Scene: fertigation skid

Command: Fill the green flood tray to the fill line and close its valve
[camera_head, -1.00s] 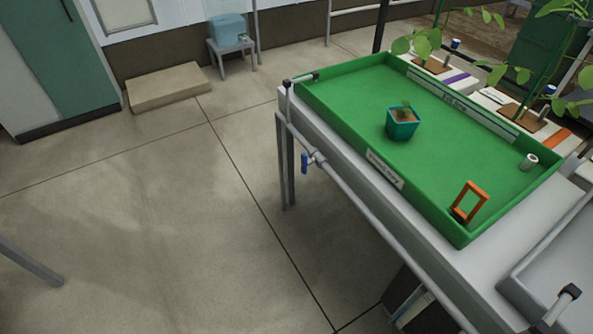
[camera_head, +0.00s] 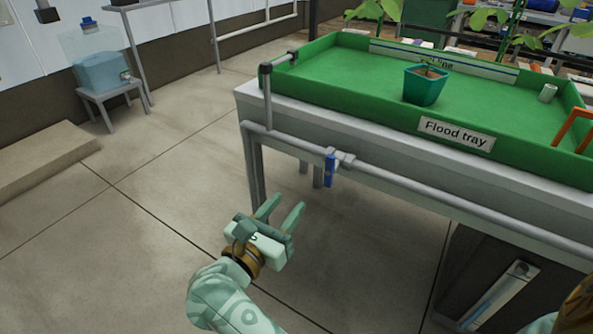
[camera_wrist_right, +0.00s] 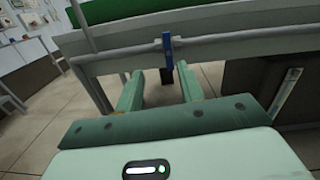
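The green flood tray (camera_head: 345,75) sits on a grey bench, with a "Flood tray" label on its front wall. A white fill line strip (camera_head: 400,50) runs along its inner back wall. Its floor looks bare green; I see no clear water. The valve's blue handle (camera_head: 330,170) hangs straight down, across the pipe along the bench front. It also shows in the right wrist view (camera_wrist_right: 168,50), ahead of the fingers. My right gripper (camera_head: 287,204) is open and empty, left of and below the handle, apart from it. My left gripper is not in view.
The supply pipe (camera_head: 440,199) runs along the bench front. A blue container (camera_head: 100,70) sits on a stool at the left. Floor before the bench is clear.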

